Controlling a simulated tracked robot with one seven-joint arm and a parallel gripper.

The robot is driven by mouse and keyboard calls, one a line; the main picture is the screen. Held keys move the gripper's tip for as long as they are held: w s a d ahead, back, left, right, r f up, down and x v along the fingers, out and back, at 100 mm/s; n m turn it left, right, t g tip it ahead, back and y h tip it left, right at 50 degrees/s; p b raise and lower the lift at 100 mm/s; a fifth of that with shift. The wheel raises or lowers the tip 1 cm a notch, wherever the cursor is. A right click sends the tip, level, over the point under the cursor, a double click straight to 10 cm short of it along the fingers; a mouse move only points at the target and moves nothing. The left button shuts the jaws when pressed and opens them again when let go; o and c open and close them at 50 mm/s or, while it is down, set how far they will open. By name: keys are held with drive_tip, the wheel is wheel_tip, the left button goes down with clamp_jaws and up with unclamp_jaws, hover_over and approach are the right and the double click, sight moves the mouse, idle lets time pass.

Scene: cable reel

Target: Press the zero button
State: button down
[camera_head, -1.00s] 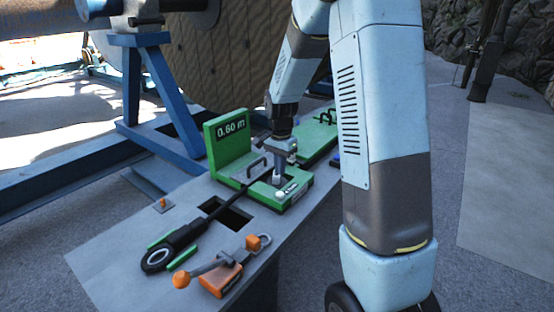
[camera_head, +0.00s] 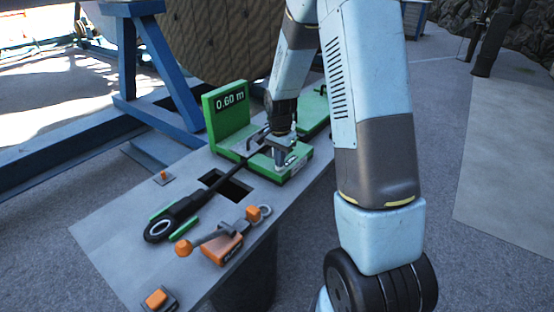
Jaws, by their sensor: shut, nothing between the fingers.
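The green measuring unit (camera_head: 226,122) stands on the grey bench, and its upright display (camera_head: 231,101) reads 0.60 m. My gripper (camera_head: 280,166) is shut and empty, pointing down at the near left corner of the unit's low base (camera_head: 298,164). The white round button that showed at that corner is now hidden behind or under my fingertips. I cannot tell whether they touch it. A black cable with a ring end (camera_head: 159,229) runs across the bench into the unit.
An orange clamp with a lever (camera_head: 222,246) sits on the near part of the bench (camera_head: 110,241). An orange button (camera_head: 157,298) lies at the near edge. A square opening (camera_head: 229,188) is cut in the bench. A blue reel stand (camera_head: 128,65) rises behind.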

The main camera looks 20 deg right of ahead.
drive_tip(key=shift+f, duration=0.55)
drive_tip(key=shift+s+f, duration=0.3)
drive_tip(key=shift+f, duration=0.3)
wheel_tip(320, 180, up, 15)
drive_tip(key=shift+w, duration=0.35)
drive_tip(key=shift+f, duration=0.1)
